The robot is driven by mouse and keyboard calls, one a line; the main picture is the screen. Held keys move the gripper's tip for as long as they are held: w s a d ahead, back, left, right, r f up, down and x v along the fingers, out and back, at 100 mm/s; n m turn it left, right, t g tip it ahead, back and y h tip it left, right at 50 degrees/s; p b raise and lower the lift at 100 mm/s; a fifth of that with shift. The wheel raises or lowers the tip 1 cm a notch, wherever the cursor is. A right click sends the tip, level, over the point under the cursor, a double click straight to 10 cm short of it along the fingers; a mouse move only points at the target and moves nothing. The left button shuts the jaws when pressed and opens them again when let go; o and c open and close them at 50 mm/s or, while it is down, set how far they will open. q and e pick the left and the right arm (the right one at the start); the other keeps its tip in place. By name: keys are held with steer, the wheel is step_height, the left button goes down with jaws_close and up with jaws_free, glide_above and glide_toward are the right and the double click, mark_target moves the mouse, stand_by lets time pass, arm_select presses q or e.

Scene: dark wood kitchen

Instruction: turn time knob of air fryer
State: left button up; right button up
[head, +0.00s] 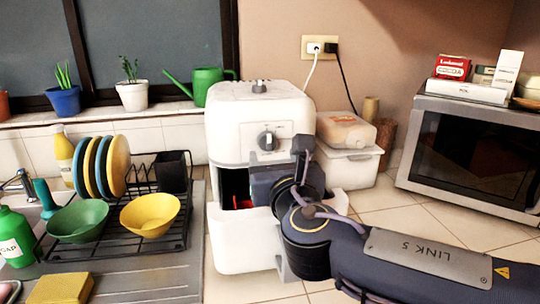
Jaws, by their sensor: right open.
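The white air fryer (225,128) stands on the counter in the middle of the head view. A round dark knob (267,140) with a light centre bar is on its front panel. A smaller grey knob (259,87) sits on its top. The white drawer (236,246) is pulled out below, with something red inside. My right gripper (268,186) is open, low in front of the air fryer, below and apart from the front knob. Its fingertips are hard to make out against the dark wrist. My left gripper is out of view.
A dish rack (180,228) with plates and bowls stands left of the air fryer. A lidded white container (350,165) is to its right, and a microwave (470,150) further right. A cable runs to the wall socket (318,47).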

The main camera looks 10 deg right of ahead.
mark_target(270, 146)
steer(key=w, duration=0.6)
steer(key=shift+w, duration=0.1)
steer(key=shift+d, duration=0.1)
steer(key=shift+c, duration=0.3)
steer(key=shift+f, duration=0.1)
steer(key=c, duration=0.9)
